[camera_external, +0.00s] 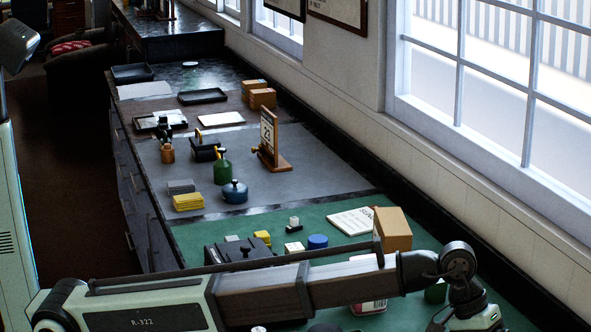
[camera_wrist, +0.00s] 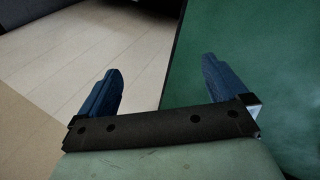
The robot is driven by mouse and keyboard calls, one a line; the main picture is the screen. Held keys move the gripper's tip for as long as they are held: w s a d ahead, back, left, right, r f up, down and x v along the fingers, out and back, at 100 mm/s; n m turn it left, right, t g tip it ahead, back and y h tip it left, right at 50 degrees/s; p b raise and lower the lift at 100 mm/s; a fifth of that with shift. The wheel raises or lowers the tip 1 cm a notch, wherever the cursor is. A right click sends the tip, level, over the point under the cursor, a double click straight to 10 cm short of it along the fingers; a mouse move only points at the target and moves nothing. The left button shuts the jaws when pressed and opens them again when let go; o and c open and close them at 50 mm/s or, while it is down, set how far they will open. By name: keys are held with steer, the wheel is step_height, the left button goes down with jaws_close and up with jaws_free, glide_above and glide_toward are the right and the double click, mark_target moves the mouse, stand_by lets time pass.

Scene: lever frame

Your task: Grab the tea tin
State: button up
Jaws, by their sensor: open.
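My gripper (camera_wrist: 161,66) shows in the wrist view as two blue fingers spread wide apart, with nothing between them. Below it lie a pale plank floor and a green surface. No tin shows in the wrist view. In the external view, I cannot tell for sure which thing is the tea tin. A green rounded object (camera_external: 436,292) is partly hidden behind my arm near the wrist. A container with a white and reddish label (camera_external: 369,306) is also partly covered by my arm. A low blue round object (camera_external: 318,241) sits on the green mat.
A tan box (camera_external: 392,229) and a printed sheet (camera_external: 352,221) are at the mat's right side. A black box (camera_external: 238,251) and small blocks are at its left. Farther back are a blue pot (camera_external: 235,192), yellow sponge-like blocks (camera_external: 188,202) and a calendar stand (camera_external: 269,139).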

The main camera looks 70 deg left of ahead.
steer(key=s+a+r+n+g+y, duration=0.1)
steer(key=a+r+n, duration=0.2)
steer(key=a, duration=1)
steer(key=s+a+r+n+y, duration=0.1)
steer(key=a+n, duration=0.4)
steer(key=a, duration=0.8)
steer(key=s+a+r+n+g+y, duration=0.1)
steer(key=a+r+n, duration=0.3)
steer(key=a, duration=0.9)
steer(key=shift+s+a+r+g+y, duration=0.3)
steer(key=shift+s+r+y, duration=0.1)
steer(key=shift+s+y, duration=0.25)
steer(key=shift+s+a, duration=0.15)
steer(key=shift+a, duration=0.2)
steer(key=shift+s+a+f, duration=0.1)
steer(key=shift+a+f, duration=0.05)
steer(key=shift+f, duration=0.15)
step_height(320, 180, down, 8)
steer(key=shift+r, duration=0.1)
steer(key=shift+a+f, duration=0.2)
steer(key=shift+f, duration=1.1)
steer(key=shift+a+f, duration=0.2)
steer(key=shift+f, duration=1.1)
steer(key=c, duration=0.9)
